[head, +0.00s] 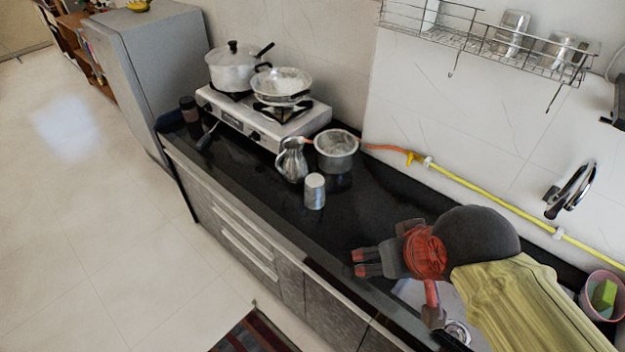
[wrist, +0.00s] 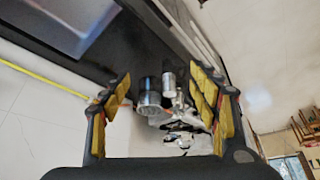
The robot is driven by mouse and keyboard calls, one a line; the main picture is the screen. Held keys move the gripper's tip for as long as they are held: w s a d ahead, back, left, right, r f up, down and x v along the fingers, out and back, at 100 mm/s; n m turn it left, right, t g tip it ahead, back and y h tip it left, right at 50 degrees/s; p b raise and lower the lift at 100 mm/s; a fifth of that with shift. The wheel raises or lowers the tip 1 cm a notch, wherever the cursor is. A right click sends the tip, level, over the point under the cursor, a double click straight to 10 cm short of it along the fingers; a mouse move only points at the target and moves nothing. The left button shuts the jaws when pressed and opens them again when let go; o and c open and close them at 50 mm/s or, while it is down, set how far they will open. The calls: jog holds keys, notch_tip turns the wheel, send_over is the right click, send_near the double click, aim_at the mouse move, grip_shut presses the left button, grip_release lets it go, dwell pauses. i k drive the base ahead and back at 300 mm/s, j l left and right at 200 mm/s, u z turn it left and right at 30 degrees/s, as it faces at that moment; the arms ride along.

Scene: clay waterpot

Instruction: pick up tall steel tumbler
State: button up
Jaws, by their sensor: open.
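The tall steel tumbler (head: 314,191) stands on the black counter, in front of a steel jug (head: 293,160) and a steel pot (head: 337,148). My gripper (head: 358,263) is above the counter, to the lower right of the tumbler in the head view, with its fingers pointing left. It is open and empty, apart from the tumbler. In the wrist view the tumbler (wrist: 168,83) shows between the spread yellow-padded fingers of my gripper (wrist: 162,80), some way beyond them. The pot (wrist: 149,98) is just left of it there.
A stove (head: 262,118) with a lidded pot (head: 235,68) and a pan (head: 282,84) stands farther along the counter. A wire rack (head: 470,40) hangs on the wall. A yellow hose (head: 490,203) runs along the wall. The counter between gripper and tumbler is clear.

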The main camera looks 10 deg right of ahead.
aim_at(314, 182)
jog(key=i+j, duration=0.75)
jog(key=j, duration=0.2)
jog(key=i+j+z, duration=0.1)
jog(key=i+j, duration=0.3)
jog(key=j, duration=0.1)
